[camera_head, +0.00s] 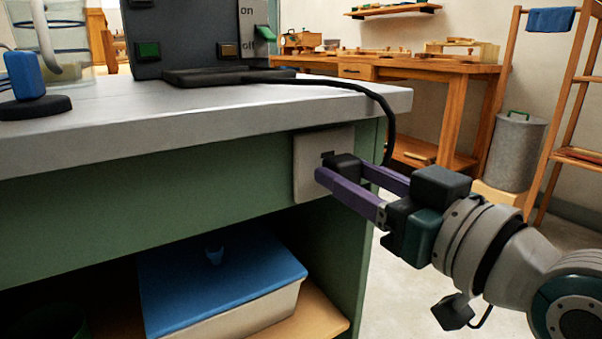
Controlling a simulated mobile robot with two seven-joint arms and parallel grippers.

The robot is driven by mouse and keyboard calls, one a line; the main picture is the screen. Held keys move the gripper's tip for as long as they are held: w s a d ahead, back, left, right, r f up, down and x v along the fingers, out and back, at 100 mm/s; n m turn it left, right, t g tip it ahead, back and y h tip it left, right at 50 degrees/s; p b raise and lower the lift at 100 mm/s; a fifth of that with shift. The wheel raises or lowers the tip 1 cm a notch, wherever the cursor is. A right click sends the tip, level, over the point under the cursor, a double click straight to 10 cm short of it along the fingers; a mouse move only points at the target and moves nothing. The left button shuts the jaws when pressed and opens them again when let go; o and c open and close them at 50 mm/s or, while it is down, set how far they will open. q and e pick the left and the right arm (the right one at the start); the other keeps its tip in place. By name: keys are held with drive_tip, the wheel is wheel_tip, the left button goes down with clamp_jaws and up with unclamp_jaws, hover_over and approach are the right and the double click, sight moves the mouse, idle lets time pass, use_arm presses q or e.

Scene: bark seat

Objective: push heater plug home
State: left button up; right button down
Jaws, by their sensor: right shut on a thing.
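The black heater plug (343,166) is at the pale socket plate (310,180) on the green bench side, under the worktop's edge. My right gripper (340,178) is shut on the plug, with a purple finger on each side of it. A dark slot shows on the plate just above and left of the plug. I cannot tell how deep the plug sits. A black cable (385,105) runs from the dark control box (190,30) over the worktop and hangs down behind the fingers. My left gripper is not in view.
The grey worktop (200,120) overhangs the plate. A blue-lidded box (220,280) stands on the shelf below. A glass vessel (70,45) and a blue-topped object (25,75) are at the left. Floor right of the bench is open.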

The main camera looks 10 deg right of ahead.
drive_tip(key=shift+w+a, duration=0.25)
drive_tip(key=shift+w, duration=0.3)
idle(0.4)
drive_tip(key=shift+c, duration=1.3)
unclamp_jaws()
